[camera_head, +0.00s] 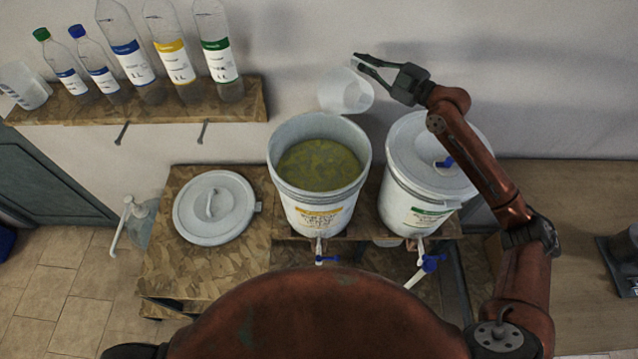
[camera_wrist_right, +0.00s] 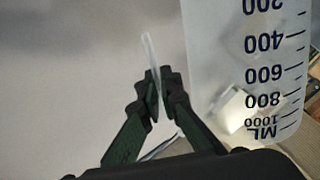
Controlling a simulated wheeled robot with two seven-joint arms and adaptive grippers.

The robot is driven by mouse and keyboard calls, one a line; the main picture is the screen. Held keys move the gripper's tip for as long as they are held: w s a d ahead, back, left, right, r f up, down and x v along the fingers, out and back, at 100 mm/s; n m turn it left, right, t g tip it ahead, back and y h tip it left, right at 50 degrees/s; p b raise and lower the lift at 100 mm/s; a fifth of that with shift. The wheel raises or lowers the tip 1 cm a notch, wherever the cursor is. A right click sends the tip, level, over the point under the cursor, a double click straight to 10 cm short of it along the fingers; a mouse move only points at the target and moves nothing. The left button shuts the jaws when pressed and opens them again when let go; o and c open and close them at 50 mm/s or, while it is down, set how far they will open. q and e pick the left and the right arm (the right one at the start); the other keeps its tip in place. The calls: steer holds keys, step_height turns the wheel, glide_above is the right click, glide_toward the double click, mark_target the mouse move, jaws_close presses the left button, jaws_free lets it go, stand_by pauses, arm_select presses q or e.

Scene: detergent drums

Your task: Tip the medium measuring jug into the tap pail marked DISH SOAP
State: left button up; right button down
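The translucent white measuring jug (camera_head: 345,92) hangs in the air behind the open pail, near the wall. My right gripper (camera_head: 360,64) is at its upper right side. In the right wrist view the gripper (camera_wrist_right: 153,88) is shut on the jug's thin handle strip, and the jug's wall (camera_wrist_right: 225,60) shows a scale up to 1000 ML. Its contents cannot be made out. The open white pail (camera_head: 320,205) has a yellow label, a blue-handled tap and greenish-yellow liquid inside. Its label is too small to read surely. My left gripper is out of view.
A lidded white pail (camera_head: 410,195) with a green label stands right of the open one. A loose lid (camera_head: 214,207) lies on the wooden stand (camera_head: 180,270). A shelf (camera_head: 150,112) holds several bottles and another translucent jug (camera_head: 24,86).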

steer(key=r+m+p, duration=0.1)
steer(key=m+p, duration=0.1)
steer(key=shift+r+p, duration=0.3)
steer(key=r+m+p, duration=0.1)
steer(key=m+p, duration=0.1)
steer(key=r+m+p, duration=0.1)
steer(key=m+p, duration=0.1)
steer(key=shift+m+p, duration=0.35)
steer(key=shift+m, duration=0.05)
steer(key=m+p, duration=0.2)
steer(key=shift+r+m+p, duration=0.3)
steer(key=shift+r, duration=0.05)
steer(key=shift+f, duration=0.1)
stand_by(0.5)
